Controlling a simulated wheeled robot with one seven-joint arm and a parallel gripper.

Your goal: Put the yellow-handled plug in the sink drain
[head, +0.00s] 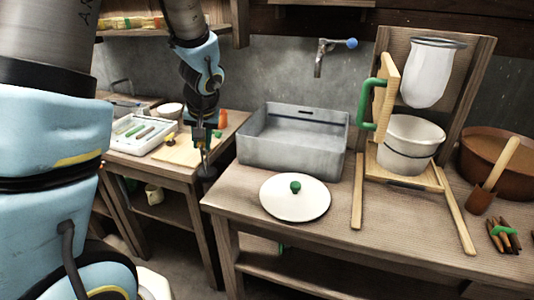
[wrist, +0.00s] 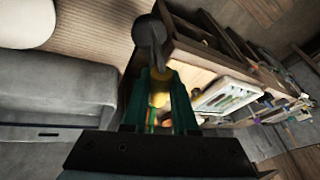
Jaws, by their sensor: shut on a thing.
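My gripper (head: 204,143) hangs in the gap between the left table and the workbench, left of the sink. In the wrist view its green fingers (wrist: 158,100) are shut on the yellow handle of the plug (wrist: 159,84). The plug's dark round end (wrist: 147,30) sticks out beyond the fingertips; in the head view the dark plug (head: 207,172) hangs below the gripper. The grey rectangular sink (head: 262,152) stands on the workbench, and it also shows in the wrist view (wrist: 50,112). I cannot make out the drain.
A white lid with a green knob (head: 290,204) lies in front of the sink. A tap (head: 320,58) is on the wall above. A wooden stand (head: 357,190) with white pots is to the right. A tray (head: 135,140) and cutting board (head: 172,156) lie on the left table.

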